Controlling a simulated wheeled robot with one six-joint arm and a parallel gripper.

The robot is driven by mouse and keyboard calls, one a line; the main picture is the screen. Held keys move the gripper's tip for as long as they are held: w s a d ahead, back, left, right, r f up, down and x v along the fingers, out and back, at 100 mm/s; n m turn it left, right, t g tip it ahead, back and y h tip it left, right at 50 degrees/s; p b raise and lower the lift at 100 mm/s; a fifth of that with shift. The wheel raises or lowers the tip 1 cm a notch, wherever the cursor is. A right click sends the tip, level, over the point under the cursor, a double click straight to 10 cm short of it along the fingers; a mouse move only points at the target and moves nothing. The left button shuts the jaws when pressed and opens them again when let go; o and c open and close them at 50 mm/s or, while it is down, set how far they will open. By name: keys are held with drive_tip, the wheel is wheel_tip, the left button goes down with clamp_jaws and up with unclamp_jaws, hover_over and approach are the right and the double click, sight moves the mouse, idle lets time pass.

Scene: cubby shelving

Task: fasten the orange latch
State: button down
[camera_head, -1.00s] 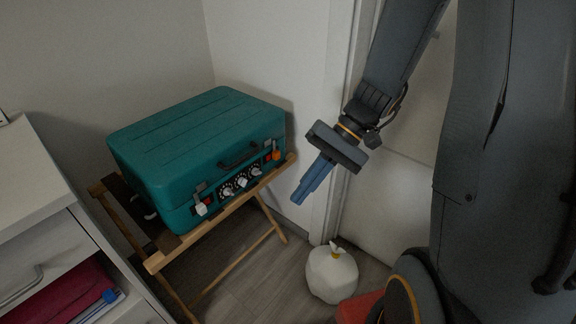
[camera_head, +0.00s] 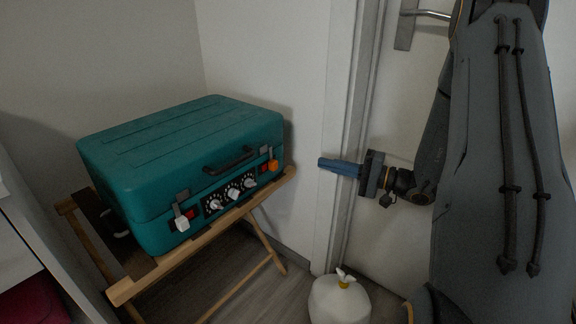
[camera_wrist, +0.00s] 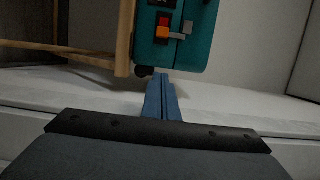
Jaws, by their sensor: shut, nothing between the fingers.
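The orange latch (camera_head: 273,166) is on the right end of the front of a teal suitcase (camera_head: 185,145). Its orange tip sits beside a red part and a grey lever. In the wrist view the orange latch (camera_wrist: 163,33) shows near the top, beyond my fingertips. My gripper (camera_head: 322,163) is shut and empty, to the right of the suitcase, pointing left toward the latch with a gap between. In the wrist view my gripper (camera_wrist: 162,80) points up toward the suitcase corner. Whether the latch touches its catch is too small to tell.
The suitcase rests on a wooden folding stand (camera_head: 125,290). A second latch with a white tip (camera_head: 182,223), several knobs (camera_head: 234,194) and a dark handle (camera_head: 229,160) are on its front. A door frame stands behind my gripper.

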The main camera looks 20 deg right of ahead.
sight(276, 166)
drive_tip(key=b+x, duration=0.1)
drive_tip(key=x, duration=0.9)
drive_tip(key=shift+a+f+b, duration=0.1)
drive_tip(key=shift+a+b, duration=0.1)
drive_tip(key=shift+b, duration=0.2)
drive_tip(key=shift+s+a, duration=0.95)
drive_tip(key=shift+a, duration=0.25)
drive_tip(key=shift+s+a, duration=0.25)
drive_tip(key=shift+a, duration=0.05)
drive_tip(key=shift+s+a, duration=0.9)
drive_tip(key=shift+a, duration=0.3)
